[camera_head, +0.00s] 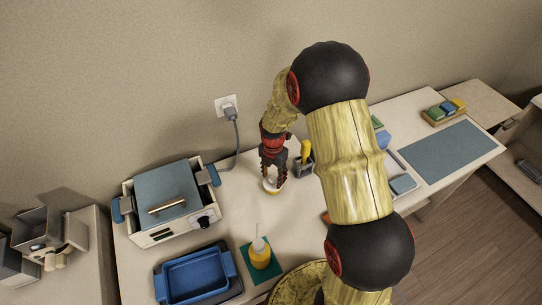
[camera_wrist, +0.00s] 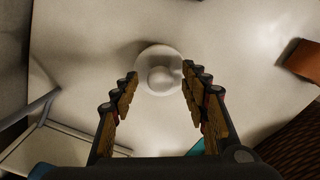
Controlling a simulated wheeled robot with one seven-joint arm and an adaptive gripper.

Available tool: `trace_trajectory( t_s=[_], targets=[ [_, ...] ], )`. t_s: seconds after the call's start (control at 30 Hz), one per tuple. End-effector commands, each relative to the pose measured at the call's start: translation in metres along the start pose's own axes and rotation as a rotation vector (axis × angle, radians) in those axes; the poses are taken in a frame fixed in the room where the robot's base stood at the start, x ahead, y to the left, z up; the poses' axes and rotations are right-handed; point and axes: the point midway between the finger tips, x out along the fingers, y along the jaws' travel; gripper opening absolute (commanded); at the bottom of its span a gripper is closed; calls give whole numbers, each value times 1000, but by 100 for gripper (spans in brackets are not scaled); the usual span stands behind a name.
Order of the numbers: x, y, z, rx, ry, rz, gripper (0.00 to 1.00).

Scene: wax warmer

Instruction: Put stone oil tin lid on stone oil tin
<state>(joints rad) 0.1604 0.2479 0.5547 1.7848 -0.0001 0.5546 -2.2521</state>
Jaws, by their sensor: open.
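A white round piece with a raised knob in its middle, which looks like the stone oil tin lid (camera_wrist: 160,60), lies below my gripper in the wrist view. My gripper (camera_wrist: 158,85) is open, with one finger on each side of the near part of the disc and nothing held between them. Whether a tin sits under the white disc, I cannot tell. No separate tin is clearly seen.
A dark holder with a yellow-handled item (camera_head: 305,160) stands close right of my gripper. A wax warmer (camera_head: 165,210) is at left, a blue tray (camera_head: 195,277) and a yellow pump bottle (camera_head: 260,252) in front. Clear table (camera_head: 232,190) lies between warmer and gripper.

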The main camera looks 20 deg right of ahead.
Motion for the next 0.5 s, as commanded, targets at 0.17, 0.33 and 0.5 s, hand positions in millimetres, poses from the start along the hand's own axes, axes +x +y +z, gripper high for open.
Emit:
trace_trajectory(
  t_s=[0.17, 0.33, 0.5],
  targets=[
    [0, 0, 0, 0, 0, 0, 45],
    [-1, 0, 0, 0, 0, 0, 45],
    [-7, 0, 0, 0, -1, 1, 45]
  ],
)
